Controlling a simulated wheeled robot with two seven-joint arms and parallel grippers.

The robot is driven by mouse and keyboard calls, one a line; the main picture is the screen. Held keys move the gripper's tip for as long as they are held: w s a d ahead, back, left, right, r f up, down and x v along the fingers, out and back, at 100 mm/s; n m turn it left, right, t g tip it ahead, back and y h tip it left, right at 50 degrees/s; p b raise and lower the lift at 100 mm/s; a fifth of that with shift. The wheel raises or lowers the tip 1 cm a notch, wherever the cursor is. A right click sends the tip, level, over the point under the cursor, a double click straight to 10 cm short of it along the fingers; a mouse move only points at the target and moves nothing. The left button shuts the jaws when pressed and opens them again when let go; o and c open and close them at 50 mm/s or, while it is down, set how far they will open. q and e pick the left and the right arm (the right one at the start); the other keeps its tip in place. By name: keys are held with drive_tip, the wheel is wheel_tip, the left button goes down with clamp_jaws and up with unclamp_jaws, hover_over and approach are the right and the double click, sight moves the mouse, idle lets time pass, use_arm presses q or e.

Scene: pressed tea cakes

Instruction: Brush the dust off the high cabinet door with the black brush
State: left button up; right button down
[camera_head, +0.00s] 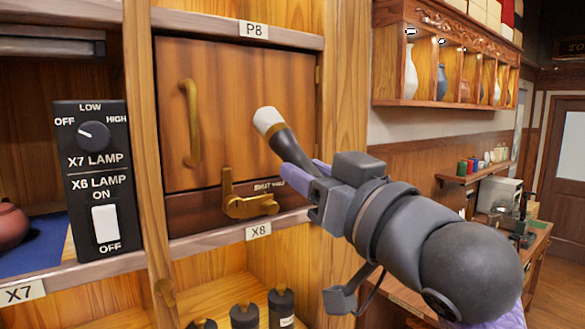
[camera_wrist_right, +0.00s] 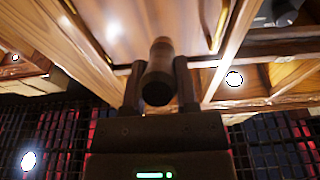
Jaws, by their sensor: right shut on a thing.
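The high cabinet door (camera_head: 232,110) is brown wood, closed, under the P8 label, with a brass pull handle (camera_head: 190,123) on its left. My right gripper (camera_head: 306,178) is shut on the black brush (camera_head: 284,146), right of the door's middle. The brush points up and left, with its pale bristle tip (camera_head: 268,121) in front of the door's right part. I cannot tell whether the bristles touch the wood. In the right wrist view the brush (camera_wrist_right: 158,75) sits between both fingers. I cannot make out distinct dust on the door. My left gripper is out of view.
A brass latch (camera_head: 245,200) sits below the door, above the X8 label. A black lamp switch panel (camera_head: 95,175) stands to the left. Dark bottles (camera_head: 281,305) stand on the shelf below. A wall rack (camera_head: 448,53) with vases hangs at upper right.

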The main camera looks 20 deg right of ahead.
drive_tip(key=shift+v, duration=0.8)
drive_tip(key=shift+r, duration=0.15)
drive_tip(key=b+v, duration=0.2)
drive_tip(key=shift+s+d+r, duration=0.1)
drive_tip(key=shift+s+r, duration=0.05)
drive_tip(key=shift+s, duration=0.2)
drive_tip(key=shift+s+d, duration=0.1)
drive_tip(key=shift+s, duration=0.05)
drive_tip(key=shift+r, duration=0.15)
